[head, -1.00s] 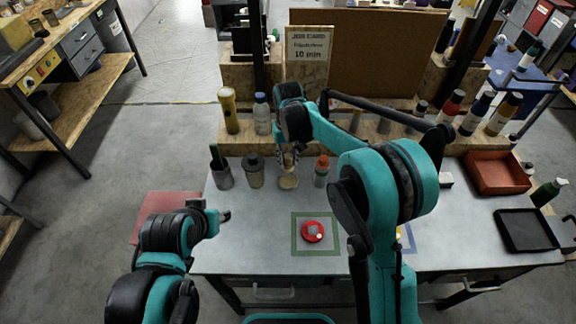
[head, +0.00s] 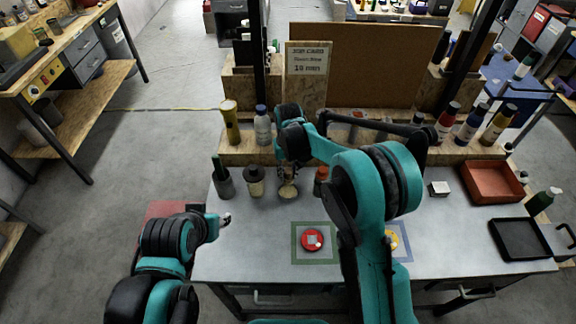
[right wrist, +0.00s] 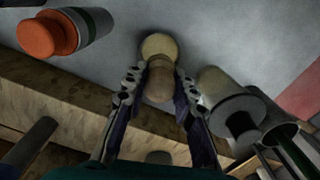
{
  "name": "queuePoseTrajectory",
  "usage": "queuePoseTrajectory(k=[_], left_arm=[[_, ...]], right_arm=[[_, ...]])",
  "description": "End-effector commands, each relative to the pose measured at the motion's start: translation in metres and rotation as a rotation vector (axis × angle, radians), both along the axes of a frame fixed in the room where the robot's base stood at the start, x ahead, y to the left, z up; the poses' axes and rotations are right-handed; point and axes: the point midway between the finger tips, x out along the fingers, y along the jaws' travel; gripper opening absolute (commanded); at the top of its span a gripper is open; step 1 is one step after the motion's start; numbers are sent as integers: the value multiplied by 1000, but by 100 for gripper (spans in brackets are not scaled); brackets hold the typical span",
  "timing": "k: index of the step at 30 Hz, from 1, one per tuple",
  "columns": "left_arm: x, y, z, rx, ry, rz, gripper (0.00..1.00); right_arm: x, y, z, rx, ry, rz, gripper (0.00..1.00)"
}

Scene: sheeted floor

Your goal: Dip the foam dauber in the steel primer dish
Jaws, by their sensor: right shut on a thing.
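The primer dish (head: 288,191), a small round dish with cream-coloured content, stands on the grey bench top between the canisters and the orange-capped bottle. My right gripper (head: 288,175) is above its far side, partly hidden by my own arm. In the right wrist view the gripper (right wrist: 158,92) is shut on the foam dauber (right wrist: 160,82), a tan rounded piece. The dauber overlaps the near edge of the pale dish (right wrist: 158,45); I cannot tell whether they touch. My left gripper (head: 226,219) is at the bench's left edge, away from the dish; its jaw opening is unclear.
A grey canister (head: 255,182), a cup with a green-handled tool (head: 223,180) and an orange-capped bottle (head: 321,182) stand close beside the dish. A red disc (head: 312,240) lies in a green square. A wooden ledge (head: 235,151) with bottles runs behind. The front left bench is clear.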

Motion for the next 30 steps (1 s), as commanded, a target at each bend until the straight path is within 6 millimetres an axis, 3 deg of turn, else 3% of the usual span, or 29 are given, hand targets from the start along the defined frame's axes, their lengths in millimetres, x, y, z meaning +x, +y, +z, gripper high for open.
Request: queuePoseTrajectory(k=[18, 30], left_arm=[[0, 0, -36, 0, 0, 0, 40], [0, 0, -37, 0, 0, 0, 40]], right_arm=[[0, 0, -57, 0, 0, 0, 3], [0, 0, -60, 0, 0, 0, 3]])
